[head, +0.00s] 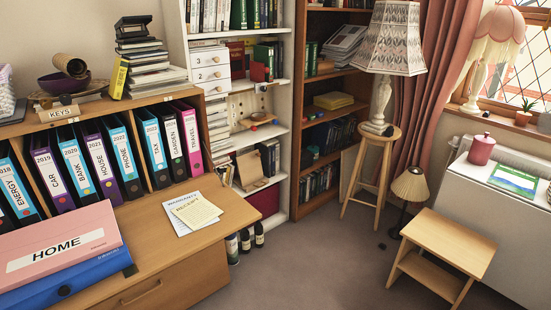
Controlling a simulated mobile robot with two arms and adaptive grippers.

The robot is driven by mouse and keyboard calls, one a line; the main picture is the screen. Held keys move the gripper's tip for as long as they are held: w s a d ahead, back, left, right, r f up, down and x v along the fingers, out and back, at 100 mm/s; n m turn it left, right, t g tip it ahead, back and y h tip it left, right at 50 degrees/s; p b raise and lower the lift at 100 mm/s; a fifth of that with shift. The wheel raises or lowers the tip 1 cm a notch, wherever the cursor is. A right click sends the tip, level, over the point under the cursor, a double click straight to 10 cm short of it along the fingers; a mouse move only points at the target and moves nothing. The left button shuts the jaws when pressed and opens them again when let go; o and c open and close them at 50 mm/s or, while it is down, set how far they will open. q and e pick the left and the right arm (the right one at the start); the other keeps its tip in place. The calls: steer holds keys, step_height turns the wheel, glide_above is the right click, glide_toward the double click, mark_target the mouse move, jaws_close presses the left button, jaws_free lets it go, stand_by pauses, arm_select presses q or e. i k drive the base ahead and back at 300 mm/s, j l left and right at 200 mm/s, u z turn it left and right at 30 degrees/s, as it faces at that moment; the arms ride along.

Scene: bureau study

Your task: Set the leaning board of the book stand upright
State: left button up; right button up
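A small light-wood piece that looks like the book stand (252,168) sits on a low shelf of the white bookcase, left of some dark books. Its board appears tilted, but it is too small to tell its exact angle or how it is joined to its base. Neither of my grippers is in view, and nothing touches the stand.
A wooden desk with ring binders (72,165) and papers (192,212) stands at the left, partly in front of the white bookcase (284,120). Bottles (246,240) stand on the floor beside it. A lamp stool (372,170) and step stool (448,240) stand right. The middle carpet (320,265) is clear.

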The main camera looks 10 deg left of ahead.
mark_target(249, 164)
steer(key=z, duration=0.4)
steer(key=i+z, duration=0.15)
steer(key=z, duration=0.3)
steer(key=j+z, duration=0.1)
steer(key=z, duration=0.3)
steer(key=j+z, duration=0.1)
steer(key=z, duration=0.35)
steer(key=i+j+z, duration=0.1)
steer(key=z, duration=0.3)
steer(key=i+j+z, duration=0.1)
steer(key=j+z, duration=0.15)
steer(key=z, duration=0.15)
steer(key=j+z, duration=0.55)
steer(key=z, duration=0.2)
steer(key=i+j, duration=0.1)
steer(key=j, duration=1.45)
steer(key=j+u, duration=0.3)
steer(key=j, duration=0.2)
steer(key=j+u, duration=0.3)
steer(key=j, duration=0.15)
steer(key=i+j+u, duration=0.3)
steer(key=j, duration=0.15)
steer(key=k+j, duration=0.05)
steer(key=k, duration=0.05)
